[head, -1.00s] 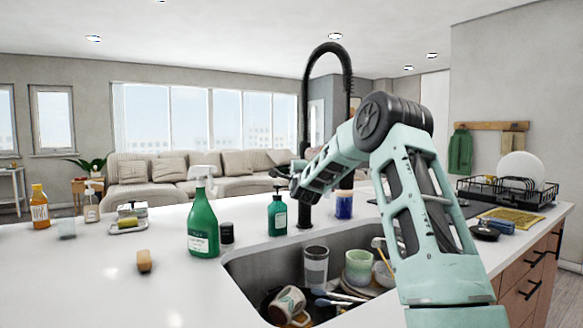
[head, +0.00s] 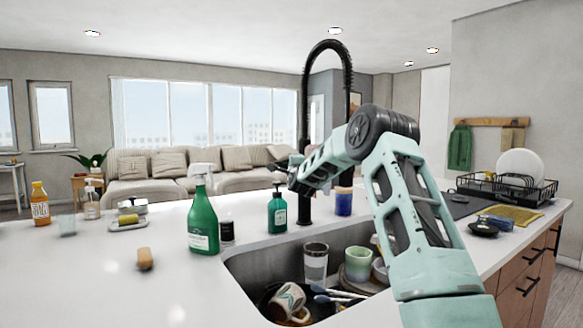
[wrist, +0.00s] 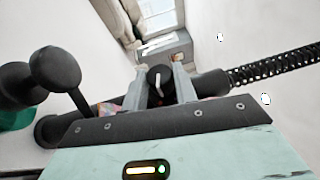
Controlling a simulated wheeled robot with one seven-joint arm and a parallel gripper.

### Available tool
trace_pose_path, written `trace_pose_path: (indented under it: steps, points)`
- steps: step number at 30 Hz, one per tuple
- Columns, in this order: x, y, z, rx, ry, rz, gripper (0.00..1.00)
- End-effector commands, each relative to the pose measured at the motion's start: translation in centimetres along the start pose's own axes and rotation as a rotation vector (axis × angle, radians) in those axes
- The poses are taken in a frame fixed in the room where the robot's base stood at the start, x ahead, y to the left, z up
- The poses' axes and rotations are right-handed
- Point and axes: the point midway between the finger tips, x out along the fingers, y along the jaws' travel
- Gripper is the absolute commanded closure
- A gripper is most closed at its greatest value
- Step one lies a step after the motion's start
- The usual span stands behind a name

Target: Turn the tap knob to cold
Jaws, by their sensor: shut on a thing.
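The tap (head: 305,120) is black, with a tall arched spring hose, and stands behind the sink. In the wrist view, its hose (wrist: 270,69) runs off to the right. The tap knob (wrist: 159,80) is a round dark piece with a white mark on its face. My gripper (wrist: 160,85) has its two grey fingers on either side of the knob and is shut on it. In the head view, my gripper (head: 284,166) is at the tap's post, small and partly hidden by my wrist. The knob cannot be made out there.
The sink (head: 240,270) holds mugs, cups and utensils. A green spray bottle (head: 203,222), a teal soap bottle (head: 277,212) and a blue jar (head: 343,203) stand close to the tap. A dish rack (head: 510,190) is at the right.

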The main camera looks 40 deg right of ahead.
Motion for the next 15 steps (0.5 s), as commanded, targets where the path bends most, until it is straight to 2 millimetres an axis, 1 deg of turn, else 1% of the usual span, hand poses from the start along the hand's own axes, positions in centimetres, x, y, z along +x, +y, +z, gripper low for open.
trace_pose_path:
  steps: [8,15]
  points:
    - [0.01,-0.45,0.13,-0.018,0.0,0.046,0.94]
    - [0.06,-0.96,0.19,-0.063,0.002,0.158,0.94]
